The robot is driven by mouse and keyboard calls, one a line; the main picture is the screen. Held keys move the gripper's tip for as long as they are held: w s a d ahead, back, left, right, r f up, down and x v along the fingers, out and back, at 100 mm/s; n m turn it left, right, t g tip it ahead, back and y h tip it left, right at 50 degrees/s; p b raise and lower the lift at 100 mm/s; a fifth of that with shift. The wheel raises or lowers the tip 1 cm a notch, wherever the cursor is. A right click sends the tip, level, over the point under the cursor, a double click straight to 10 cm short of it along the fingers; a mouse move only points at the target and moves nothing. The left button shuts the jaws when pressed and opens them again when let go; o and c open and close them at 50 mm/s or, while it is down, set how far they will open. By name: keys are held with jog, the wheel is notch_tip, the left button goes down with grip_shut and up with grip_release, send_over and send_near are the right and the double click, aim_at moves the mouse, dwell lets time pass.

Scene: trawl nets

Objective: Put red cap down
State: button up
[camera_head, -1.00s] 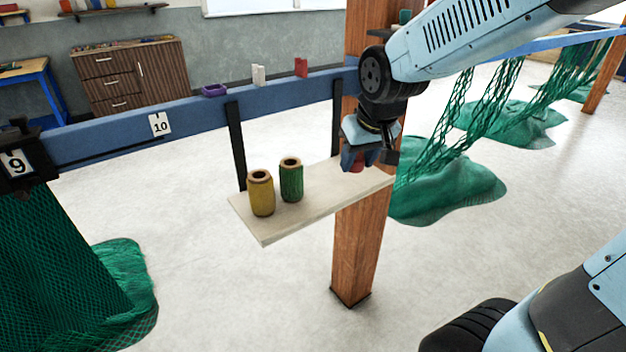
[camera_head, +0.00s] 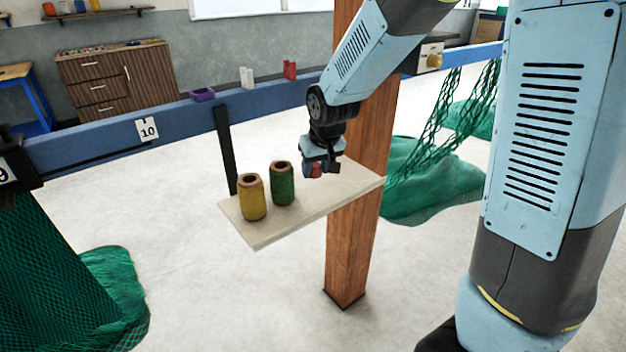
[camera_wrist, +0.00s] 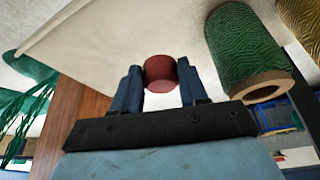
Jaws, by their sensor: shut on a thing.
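The red cap (camera_wrist: 160,73) is a small dark red cylinder between the two blue fingers of my gripper (camera_wrist: 160,88) in the wrist view. In the head view my gripper (camera_head: 318,170) points down above the pale shelf board (camera_head: 262,232), to the right of the green twine spool, with the red cap (camera_head: 316,171) showing between its fingers. The gripper is shut on the cap. I cannot tell whether the cap touches the board.
A green spool (camera_head: 282,188) and a yellow spool (camera_head: 252,203) stand upright on the board's left part. A wooden post (camera_head: 350,240) rises behind the board's right end. The blue rail (camera_head: 180,120) carries a purple tray (camera_head: 203,95). The board's front is bare.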

aim_at(315, 175)
jog(key=shift+w+a+f, duration=0.25)
jog(key=shift+w+f, duration=0.35)
jog(key=shift+f, duration=1.75)
jog(key=shift+s+f, duration=0.1)
jog(key=shift+f, duration=0.2)
jog(key=shift+f, duration=0.1)
jog(key=o, duration=1)
jog(key=shift+s, duration=0.2)
jog(key=shift+o, duration=0.2)
jog(key=shift+w+r, duration=0.1)
jog(key=shift+r, duration=0.3)
jog(key=v, duration=1.2)
